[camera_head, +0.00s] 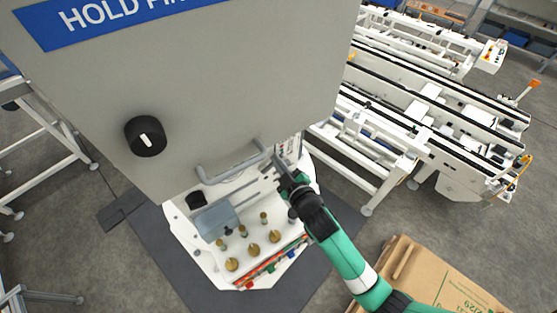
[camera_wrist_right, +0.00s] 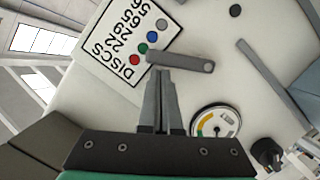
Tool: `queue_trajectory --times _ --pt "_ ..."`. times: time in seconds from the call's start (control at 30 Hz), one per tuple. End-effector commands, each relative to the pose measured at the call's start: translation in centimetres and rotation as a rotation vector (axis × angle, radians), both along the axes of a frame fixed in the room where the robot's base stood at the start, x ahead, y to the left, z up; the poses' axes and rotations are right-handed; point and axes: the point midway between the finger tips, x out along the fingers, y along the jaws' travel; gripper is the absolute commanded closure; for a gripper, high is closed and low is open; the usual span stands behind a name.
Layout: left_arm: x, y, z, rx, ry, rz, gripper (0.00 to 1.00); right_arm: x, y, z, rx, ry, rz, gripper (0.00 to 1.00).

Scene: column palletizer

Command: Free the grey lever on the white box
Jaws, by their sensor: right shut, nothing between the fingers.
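The white box (camera_head: 205,248) stands on a dark mat, below a large grey panel. In the right wrist view its white face (camera_wrist_right: 100,100) fills most of the picture. The grey lever (camera_wrist_right: 185,61) is a short bar with a round pivot at its right end, lying nearly level there. My right gripper (camera_head: 283,166) is at the box's upper right side. In the wrist view its fingers (camera_wrist_right: 160,74) are shut and empty, with tips right at the lever's lower edge; I cannot tell whether they touch. My left gripper is out of view.
A label with coloured dots (camera_wrist_right: 125,40) and a round gauge (camera_wrist_right: 215,120) flank the lever. A grey handle (camera_head: 230,172), a blue-grey block (camera_head: 216,221) and several brass knobs (camera_head: 253,250) are close by. A cardboard box (camera_head: 455,292) lies lower right; white conveyors (camera_head: 420,125) stand behind.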

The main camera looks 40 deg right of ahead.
Motion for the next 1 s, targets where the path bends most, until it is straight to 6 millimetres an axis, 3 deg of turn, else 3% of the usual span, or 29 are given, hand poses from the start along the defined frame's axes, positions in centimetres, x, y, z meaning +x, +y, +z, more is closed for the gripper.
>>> queue_trajectory --times 0.5,0.77,1.0 --pt "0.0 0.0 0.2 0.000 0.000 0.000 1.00 0.0 0.0 0.2 -0.002 0.000 0.000 1.00" --pt "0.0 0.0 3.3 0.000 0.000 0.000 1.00 0.3 1.4 4.2 -0.002 -0.002 0.002 1.00" --pt "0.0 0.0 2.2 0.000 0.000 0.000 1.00 -5.1 3.1 4.5 -0.002 0.000 0.002 1.00"
